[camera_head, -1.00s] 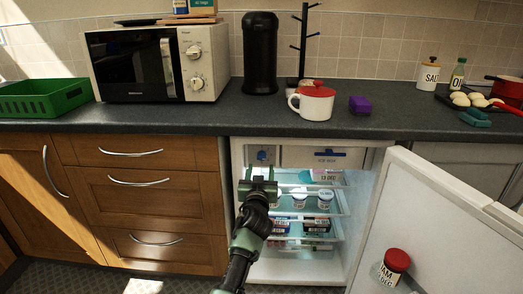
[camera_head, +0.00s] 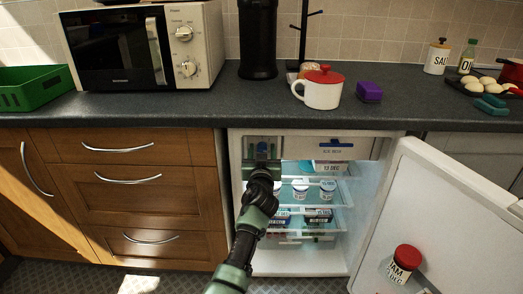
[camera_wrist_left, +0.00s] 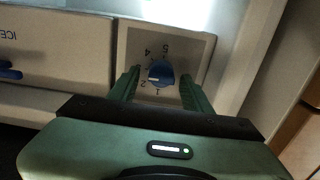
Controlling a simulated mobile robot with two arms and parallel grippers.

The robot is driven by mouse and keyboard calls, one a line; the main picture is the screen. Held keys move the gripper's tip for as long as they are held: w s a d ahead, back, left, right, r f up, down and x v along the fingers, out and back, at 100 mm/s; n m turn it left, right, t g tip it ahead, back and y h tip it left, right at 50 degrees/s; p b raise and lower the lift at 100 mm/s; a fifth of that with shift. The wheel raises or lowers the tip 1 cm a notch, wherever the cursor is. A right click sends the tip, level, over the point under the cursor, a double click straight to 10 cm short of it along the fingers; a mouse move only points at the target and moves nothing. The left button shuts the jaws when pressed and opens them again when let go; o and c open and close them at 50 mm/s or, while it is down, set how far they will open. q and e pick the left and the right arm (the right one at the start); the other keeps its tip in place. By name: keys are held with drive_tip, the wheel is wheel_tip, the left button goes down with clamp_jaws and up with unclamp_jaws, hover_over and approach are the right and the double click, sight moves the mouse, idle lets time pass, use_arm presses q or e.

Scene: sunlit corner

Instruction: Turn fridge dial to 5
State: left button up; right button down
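The blue fridge dial (camera_wrist_left: 160,73) sits on a light panel (camera_wrist_left: 196,48) marked with numbers; 1, 2, 4 and 5 show. Its white mark points to the left in the wrist view, close to the 2 side. My left gripper (camera_wrist_left: 160,84) is open, with one green finger on each side of the dial; a gap shows on both sides. In the head view, my left gripper (camera_head: 262,168) is in front of the dial's panel (camera_head: 262,145) at the top left inside the fridge (camera_head: 237,190) and hides the dial. My right gripper is in neither view.
The fridge door (camera_head: 440,215) stands open to the right, with a red-lidded jam jar (camera_head: 404,262) on it. The ice box front (camera_head: 315,148) is right of the panel. Pots (camera_head: 300,190) and boxes stand on the shelves. The counter (camera_head: 200,106) is above.

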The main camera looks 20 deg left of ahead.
use_arm(q)
clamp_jaws()
